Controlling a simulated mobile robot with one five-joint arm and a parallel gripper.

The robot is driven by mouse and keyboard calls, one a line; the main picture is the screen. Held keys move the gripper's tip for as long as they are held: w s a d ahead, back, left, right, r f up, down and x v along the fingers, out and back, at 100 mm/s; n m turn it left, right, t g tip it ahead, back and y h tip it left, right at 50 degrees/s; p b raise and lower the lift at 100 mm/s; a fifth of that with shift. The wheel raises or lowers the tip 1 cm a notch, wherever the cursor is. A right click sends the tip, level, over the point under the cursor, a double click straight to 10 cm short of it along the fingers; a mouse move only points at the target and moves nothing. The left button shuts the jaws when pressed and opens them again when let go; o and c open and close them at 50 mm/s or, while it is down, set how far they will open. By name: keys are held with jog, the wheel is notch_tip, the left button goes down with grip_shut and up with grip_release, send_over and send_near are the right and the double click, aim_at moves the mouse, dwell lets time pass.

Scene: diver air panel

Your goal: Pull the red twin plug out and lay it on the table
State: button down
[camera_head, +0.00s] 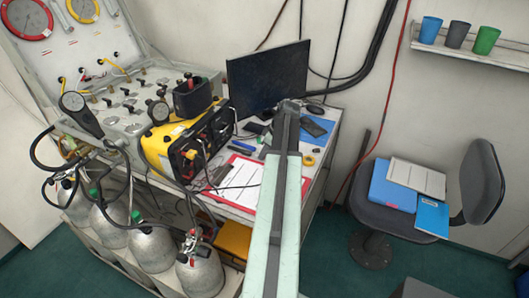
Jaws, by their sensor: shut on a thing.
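I cannot pick out the red twin plug with certainty. A small red piece (195,81) shows at the top of a black box (191,99) on the yellow case (157,143); it is too small to tell whether it is the plug. The table (328,125) stands in the middle of the view. My arm reaches from the bottom edge up across the table to near the monitor's lower right.
A monitor (268,78) stands at the table's back. Gas cylinders (151,248) stand at lower left below the gauge panel (70,55). A chair (370,205) with folders is at right.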

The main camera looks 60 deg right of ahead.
jog(key=shift+f, duration=0.3)
dwell(0.5)
jog(key=c, duration=1)
grip_release()
jog(key=p+v, duration=0.6)
jog(key=v, duration=0.1)
jog(key=shift+r+p, duration=0.35)
jog(key=shift+r, duration=0.05)
jog(key=shift+s, duration=0.1)
jog(key=shift+s, duration=0.1)
